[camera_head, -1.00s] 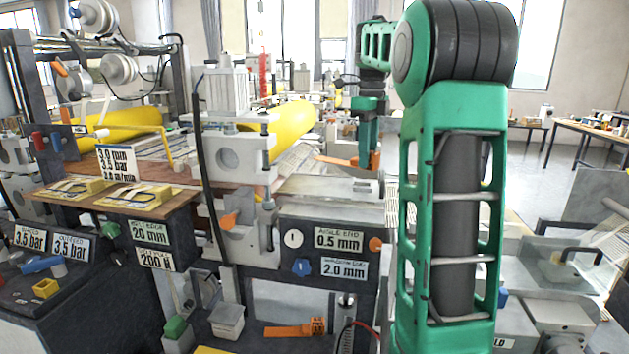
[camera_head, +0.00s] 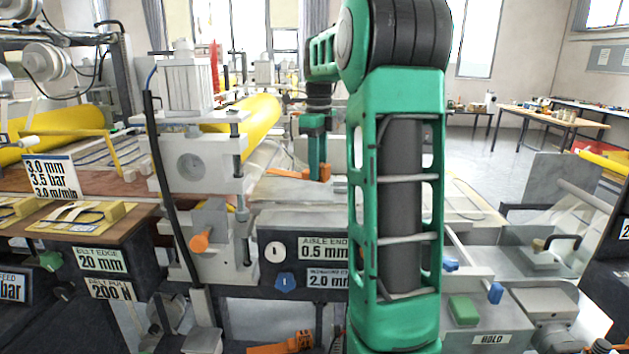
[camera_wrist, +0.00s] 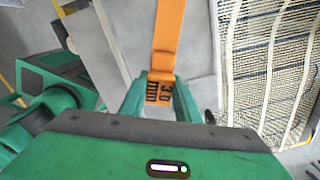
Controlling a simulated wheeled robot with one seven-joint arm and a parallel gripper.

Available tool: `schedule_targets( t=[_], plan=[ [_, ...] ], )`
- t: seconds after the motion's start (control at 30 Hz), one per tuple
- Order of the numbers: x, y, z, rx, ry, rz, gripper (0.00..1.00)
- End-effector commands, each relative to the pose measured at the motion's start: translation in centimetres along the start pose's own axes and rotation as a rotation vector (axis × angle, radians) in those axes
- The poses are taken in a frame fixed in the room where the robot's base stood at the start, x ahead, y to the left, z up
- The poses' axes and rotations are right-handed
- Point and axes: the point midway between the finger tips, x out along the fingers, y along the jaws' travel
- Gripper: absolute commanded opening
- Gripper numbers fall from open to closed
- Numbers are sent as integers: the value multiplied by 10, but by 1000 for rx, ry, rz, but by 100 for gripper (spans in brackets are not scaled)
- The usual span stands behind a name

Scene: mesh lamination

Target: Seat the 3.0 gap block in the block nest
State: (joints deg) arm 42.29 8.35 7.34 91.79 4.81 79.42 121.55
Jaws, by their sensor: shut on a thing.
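My gripper (camera_head: 316,165) hangs pointing down over the grey machine bed, beyond the roller stand, in the head view. In the wrist view my gripper (camera_wrist: 157,92) is shut on the 3.0 gap block (camera_wrist: 168,40), a long orange strip whose end tab reads 3.0 mm. The strip runs away from the fingers, over a pale grey plate. In the head view the orange block (camera_head: 288,173) shows at the fingertips and sticks out to the left. I cannot pick out the block nest with certainty.
Another orange piece (camera_head: 283,345) lies low at the front. The roller stand (camera_head: 195,165), with a yellow roller (camera_head: 250,118), stands left of my gripper. A woven mesh belt (camera_wrist: 268,65) lies at the right in the wrist view. A sloping panel (camera_head: 560,185) stands at the right.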

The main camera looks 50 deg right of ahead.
Motion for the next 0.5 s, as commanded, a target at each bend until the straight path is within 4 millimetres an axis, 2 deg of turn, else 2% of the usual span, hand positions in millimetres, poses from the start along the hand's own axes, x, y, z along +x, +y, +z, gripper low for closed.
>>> schedule_targets(
  t=[0.3,0.5],
  plan=[
    [35,2,1,-2,0,1,5],
    [35,2,1,-2,-1,0,5]
  ],
)
